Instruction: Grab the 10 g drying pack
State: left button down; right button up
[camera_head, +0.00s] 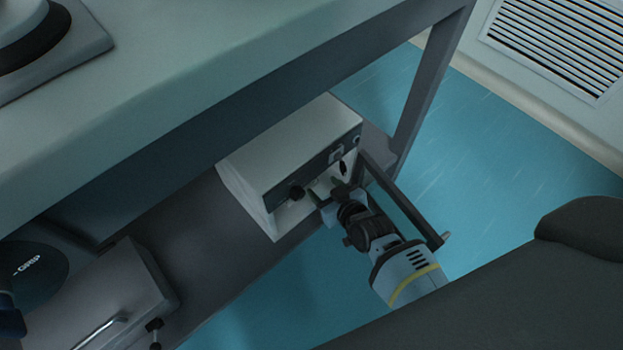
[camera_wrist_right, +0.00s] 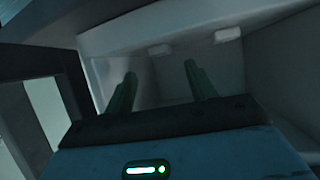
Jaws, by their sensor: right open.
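My right gripper (camera_head: 338,188) reaches into the open lower compartment of a white box (camera_head: 268,218) with a dark front panel, on the shelf under the table. In the right wrist view its two fingers (camera_wrist_right: 160,75) are apart, with nothing held between them. Two small pale pieces lie ahead inside the compartment, a left one (camera_wrist_right: 159,50) and a right one (camera_wrist_right: 228,34). They may be drying packs; no label is readable, so I cannot tell which is 10 g. Both appear beyond the fingertips. I make out no left gripper fingers.
The table top (camera_head: 190,85) hangs above the box, and a table leg (camera_head: 425,95) stands to its right. A dark open door or flap (camera_head: 400,200) extends beside my right wrist. A grey case (camera_head: 105,295) sits left on the shelf. The blue floor (camera_head: 480,190) is clear.

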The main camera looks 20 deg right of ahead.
aim_at(316, 184)
jog(key=b+x, duration=0.2)
jog(key=x, duration=0.2)
jog(key=shift+a+f+b, duration=0.1)
jog(key=shift+f+b, duration=0.15)
jog(key=shift+b, duration=0.15)
jog(key=shift+w+a+f, duration=0.1)
jog(key=shift+w, duration=0.35)
jog(key=c, duration=1.1)
jog(key=shift+r+p, duration=0.35)
jog(key=shift+r, duration=0.35)
jog(key=r+p, duration=0.1)
jog(key=s+r+p, duration=0.1)
jog(key=shift+r, duration=0.3)
jog(key=s+d+p, duration=0.1)
jog(key=s, duration=0.4)
jog(key=s+p, duration=0.2)
jog(key=s, duration=0.4)
jog(key=s+d+p, duration=0.1)
jog(key=s+p, duration=0.1)
jog(key=s, duration=0.4)
jog(key=shift+d+f, duration=0.2)
jog(key=shift+d, duration=0.2)
